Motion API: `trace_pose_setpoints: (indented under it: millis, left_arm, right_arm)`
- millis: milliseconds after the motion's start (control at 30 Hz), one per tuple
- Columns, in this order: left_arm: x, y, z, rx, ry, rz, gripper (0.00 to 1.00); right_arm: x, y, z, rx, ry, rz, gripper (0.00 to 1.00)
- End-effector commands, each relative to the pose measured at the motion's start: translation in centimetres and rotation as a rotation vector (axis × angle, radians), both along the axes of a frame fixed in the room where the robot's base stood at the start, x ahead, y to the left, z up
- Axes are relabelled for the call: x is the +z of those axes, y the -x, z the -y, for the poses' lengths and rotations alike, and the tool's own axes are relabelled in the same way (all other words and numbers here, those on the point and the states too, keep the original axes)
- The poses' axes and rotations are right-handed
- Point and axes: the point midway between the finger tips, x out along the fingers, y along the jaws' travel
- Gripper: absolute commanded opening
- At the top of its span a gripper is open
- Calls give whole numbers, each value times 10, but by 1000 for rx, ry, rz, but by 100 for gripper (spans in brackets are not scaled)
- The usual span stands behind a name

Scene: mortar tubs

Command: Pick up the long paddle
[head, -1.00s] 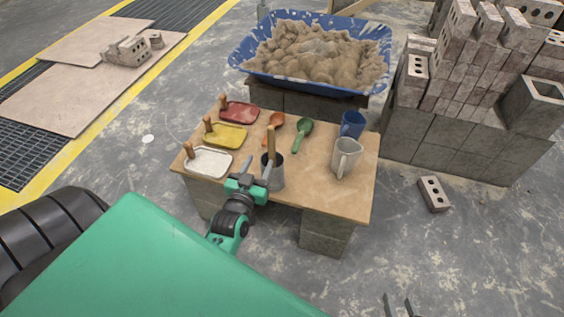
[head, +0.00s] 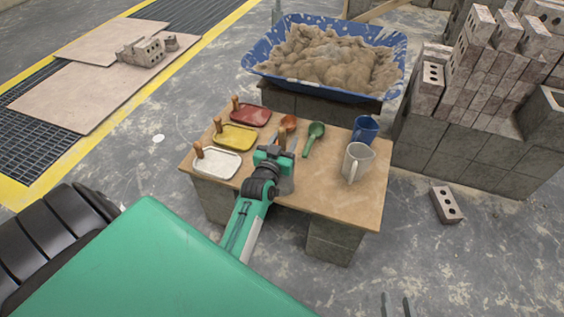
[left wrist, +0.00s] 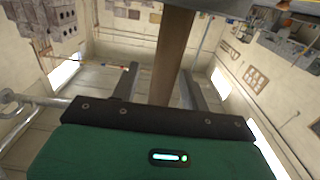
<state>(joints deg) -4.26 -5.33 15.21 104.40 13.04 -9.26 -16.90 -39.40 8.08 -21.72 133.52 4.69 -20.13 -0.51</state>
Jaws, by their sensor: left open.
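The long paddle's wooden handle (head: 282,134) stands upright in a grey metal pot (head: 288,184) near the table's front edge. The paddle's lower end is hidden. My left gripper (head: 283,146) is at the handle, over the pot. In the left wrist view the wooden shaft (left wrist: 174,50) runs between the two fingers of my left gripper (left wrist: 158,88), with gaps at the sides; the jaws are open. My right gripper (head: 396,304) shows only as two fingertips at the bottom edge, apart and empty, away from the table.
The table (head: 330,195) also holds white (head: 217,163), yellow (head: 236,137) and red (head: 250,115) trays, an orange scoop (head: 289,122), a green scoop (head: 315,134), a blue cup (head: 365,128) and a pale jug (head: 357,162). A blue sand tub (head: 262,75) stands behind.

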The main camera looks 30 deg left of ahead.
Motion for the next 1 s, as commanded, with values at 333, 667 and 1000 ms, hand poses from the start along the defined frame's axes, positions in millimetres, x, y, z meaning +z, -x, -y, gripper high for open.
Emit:
trace_pose_setpoints:
  millis: [333,667,1000]
  left_arm:
    - [0,-3,-1,0,0,0,34]
    - [0,-3,-1,1,0,1,0]
    - [10,-3,-1,1,0,2,0]
  right_arm:
    - [1,0,-1,0,-5,9,35]
    - [1,0,-1,-1,-5,9,35]
    - [0,0,1,2,11,-18,35]
